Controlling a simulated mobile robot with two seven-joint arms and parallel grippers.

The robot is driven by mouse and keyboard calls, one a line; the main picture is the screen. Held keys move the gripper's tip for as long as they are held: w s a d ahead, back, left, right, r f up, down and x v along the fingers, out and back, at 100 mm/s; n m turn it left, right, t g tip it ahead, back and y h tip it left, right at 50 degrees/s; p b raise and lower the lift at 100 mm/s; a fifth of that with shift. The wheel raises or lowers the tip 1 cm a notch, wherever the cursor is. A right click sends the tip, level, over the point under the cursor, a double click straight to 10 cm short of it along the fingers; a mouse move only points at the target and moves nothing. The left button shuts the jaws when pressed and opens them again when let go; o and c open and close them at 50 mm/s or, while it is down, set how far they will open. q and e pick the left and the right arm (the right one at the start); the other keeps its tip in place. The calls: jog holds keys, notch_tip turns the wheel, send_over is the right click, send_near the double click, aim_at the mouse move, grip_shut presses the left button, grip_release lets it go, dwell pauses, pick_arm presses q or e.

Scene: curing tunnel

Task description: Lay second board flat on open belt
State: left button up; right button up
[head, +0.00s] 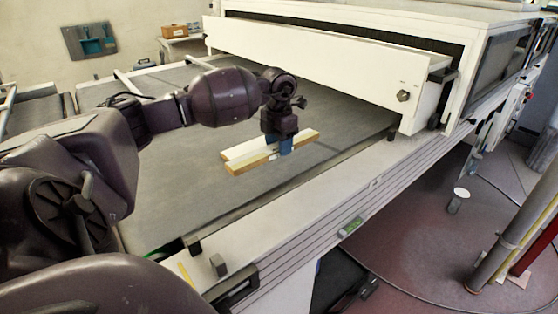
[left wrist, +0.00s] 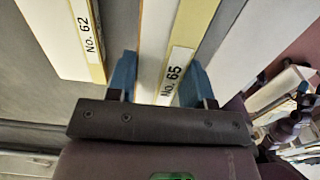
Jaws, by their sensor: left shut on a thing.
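My left gripper (head: 286,149) has its blue fingers shut on a narrow white board with a yellow edge, labelled No. 65 (head: 250,165). In the left wrist view this board (left wrist: 180,48) runs between the two fingers. A similar board, No. 62 (head: 243,147), lies on the grey belt (head: 175,192), just beyond the held one. In the left wrist view, board No. 62 (left wrist: 72,35) is to the left, apart from the held board. The held board is low over the belt; I cannot tell whether it touches. My right gripper is not in view.
The white tunnel housing (head: 320,55) with its raised-looking front panel stands behind the boards. A pale side rail (head: 300,208) borders the belt on the near side. The belt to the left of the boards is clear. A cardboard box (head: 174,31) sits at the back.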

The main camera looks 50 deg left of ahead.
aim_at(279, 168)
pick_arm(q)
jog(key=shift+f, duration=2.7)
jog(key=shift+f+b, duration=0.15)
jog(key=shift+b, duration=0.15)
jog(key=o, duration=1)
jog(key=shift+c, duration=0.2)
notch_tip(279, 168, up, 12)
jog(key=shift+r+p, duration=0.15)
jog(key=shift+p, duration=0.4)
